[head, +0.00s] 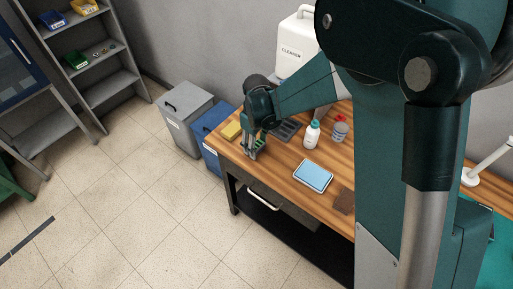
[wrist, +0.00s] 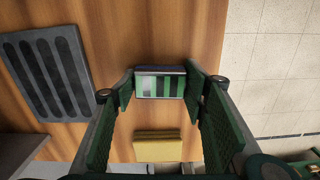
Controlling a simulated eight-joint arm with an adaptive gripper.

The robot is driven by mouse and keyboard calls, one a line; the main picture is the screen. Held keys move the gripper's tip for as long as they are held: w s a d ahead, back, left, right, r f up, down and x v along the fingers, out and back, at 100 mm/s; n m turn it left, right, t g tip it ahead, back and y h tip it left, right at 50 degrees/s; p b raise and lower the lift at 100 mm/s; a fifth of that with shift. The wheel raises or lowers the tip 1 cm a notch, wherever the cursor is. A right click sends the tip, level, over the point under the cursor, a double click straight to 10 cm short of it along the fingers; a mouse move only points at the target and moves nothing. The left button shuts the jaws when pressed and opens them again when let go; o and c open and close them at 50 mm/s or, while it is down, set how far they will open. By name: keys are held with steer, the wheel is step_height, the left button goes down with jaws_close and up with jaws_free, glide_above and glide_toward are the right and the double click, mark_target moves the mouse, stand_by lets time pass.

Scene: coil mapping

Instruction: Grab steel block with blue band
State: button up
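My gripper (head: 250,153) points down at the left end of the wooden workbench. In the wrist view my gripper (wrist: 160,92) has its two green-padded fingers spread wide, with nothing clearly held. Between and beyond the fingertips lies a small dark-edged piece with green stripes (wrist: 172,87) and a pale, metallic-looking section at its left. I cannot make out a steel block with a blue band for certain. Contact between the fingers and the striped piece cannot be told.
A yellow sponge (head: 231,130) lies near the bench's left edge, also in the wrist view (wrist: 158,147). A dark slotted tray (head: 286,130), a white bottle (head: 312,135), a jar (head: 340,131) and a blue-screened tablet (head: 313,175) stand or lie nearby. Bins (head: 187,118) stand left.

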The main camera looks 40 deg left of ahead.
steer(key=c, duration=0.8)
steer(key=shift+o, duration=0.2)
steer(key=shift+r, duration=0.1)
steer(key=shift+r+p, duration=0.3)
steer(key=shift+r, duration=4.65)
